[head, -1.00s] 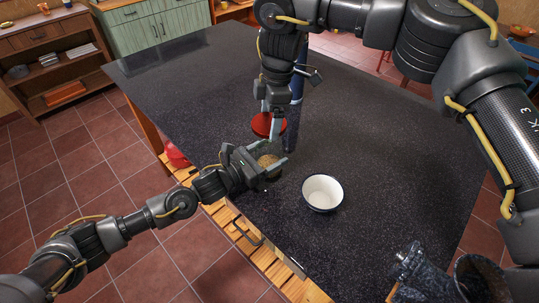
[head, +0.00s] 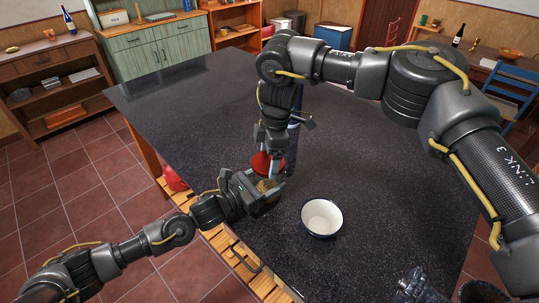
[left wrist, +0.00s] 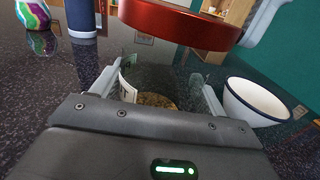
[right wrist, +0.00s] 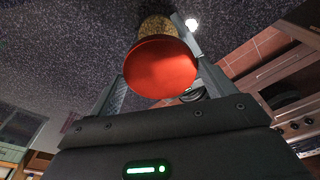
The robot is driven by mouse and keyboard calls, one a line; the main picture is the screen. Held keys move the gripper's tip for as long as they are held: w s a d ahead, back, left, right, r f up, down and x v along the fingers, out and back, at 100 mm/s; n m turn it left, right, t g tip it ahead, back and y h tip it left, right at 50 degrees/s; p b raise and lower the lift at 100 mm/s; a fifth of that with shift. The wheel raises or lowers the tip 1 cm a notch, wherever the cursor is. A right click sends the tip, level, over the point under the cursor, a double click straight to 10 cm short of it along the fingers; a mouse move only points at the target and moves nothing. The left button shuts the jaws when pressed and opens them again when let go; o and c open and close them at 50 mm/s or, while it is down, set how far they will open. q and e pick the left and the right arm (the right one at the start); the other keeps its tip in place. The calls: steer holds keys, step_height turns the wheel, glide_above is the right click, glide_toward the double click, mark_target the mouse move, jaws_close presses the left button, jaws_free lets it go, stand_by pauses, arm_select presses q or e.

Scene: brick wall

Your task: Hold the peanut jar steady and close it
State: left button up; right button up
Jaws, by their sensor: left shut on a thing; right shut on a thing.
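The peanut jar (head: 270,186) is clear glass with a label and peanuts low inside; it also shows in the left wrist view (left wrist: 158,101). My left gripper (head: 268,193) is shut around it near the counter's front-left edge. The round red lid (head: 261,164) is in my right gripper (head: 272,153), which is shut on it from above. In the left wrist view the lid (left wrist: 180,22) hangs above the jar's open mouth, with a gap between them. In the right wrist view the lid (right wrist: 160,67) covers part of the jar (right wrist: 158,29).
A white bowl with a dark rim (head: 321,218) stands to the right of the jar. A dark blue cylinder (left wrist: 82,18) and a colourful patterned object (left wrist: 33,14) stand behind the jar.

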arm_select(q)
steer(key=shift+f, duration=0.3)
arm_select(e)
steer(key=shift+f, duration=0.85)
arm_select(q)
steer(key=shift+s+f, duration=0.1)
arm_select(e)
steer(key=shift+f, duration=0.55)
